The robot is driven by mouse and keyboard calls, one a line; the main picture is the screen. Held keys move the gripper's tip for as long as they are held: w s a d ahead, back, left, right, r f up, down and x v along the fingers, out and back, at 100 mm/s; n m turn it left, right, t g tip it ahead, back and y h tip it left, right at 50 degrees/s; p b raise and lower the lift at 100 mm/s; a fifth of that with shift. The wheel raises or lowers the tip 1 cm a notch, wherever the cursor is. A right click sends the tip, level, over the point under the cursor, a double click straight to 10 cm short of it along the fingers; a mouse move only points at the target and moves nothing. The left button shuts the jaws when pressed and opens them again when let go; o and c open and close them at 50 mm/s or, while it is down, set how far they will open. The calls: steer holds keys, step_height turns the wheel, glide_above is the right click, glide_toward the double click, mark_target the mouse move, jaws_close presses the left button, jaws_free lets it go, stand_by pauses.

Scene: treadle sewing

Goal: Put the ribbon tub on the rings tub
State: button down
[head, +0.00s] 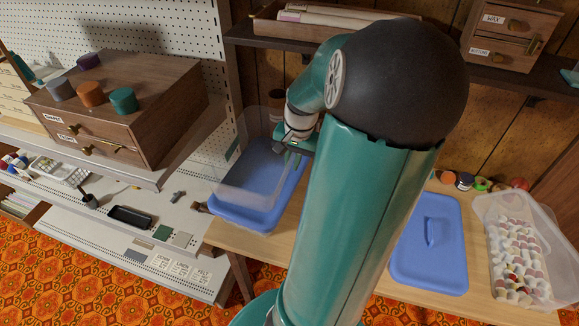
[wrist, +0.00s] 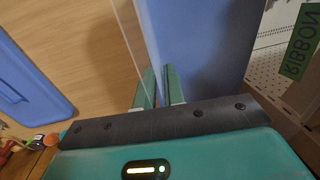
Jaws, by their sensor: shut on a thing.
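The ribbon tub (head: 262,120) is a clear, open-topped box at the left end of the wooden table in the head view. Its green RIBBON label shows at the right of the wrist view (wrist: 300,42). My gripper (head: 297,150) is shut on the tub's right wall; in the wrist view its green fingers (wrist: 160,88) pinch the clear edge. A blue surface (head: 250,213) shows under and through the tub, and fills the middle of the wrist view (wrist: 200,45). I cannot tell whether they touch. No rings label is readable.
A loose blue lid with a handle (head: 430,243) lies on the table at right, beside a clear tub of spools (head: 482,215). Small jars (head: 464,181) stand behind. A wooden drawer cabinet (head: 165,110) and shelves stand left. A shelf (head: 505,80) overhangs the table's back.

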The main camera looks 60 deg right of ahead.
steer(key=shift+w+d+f, duration=0.15)
steer(key=shift+w+f, duration=0.05)
steer(key=shift+f, duration=0.2)
steer(key=shift+w+d+f, duration=0.15)
steer(key=shift+w+f, duration=0.05)
steer(key=shift+f, duration=1.55)
steer(key=c, duration=1.5)
jaws_free()
steer(key=shift+f, duration=0.1)
steer(key=r, duration=0.4)
steer(key=s+r, duration=0.1)
steer(key=r, duration=0.7)
steer(key=shift+s+d+r, duration=0.1)
steer(key=shift+s+d, duration=0.15)
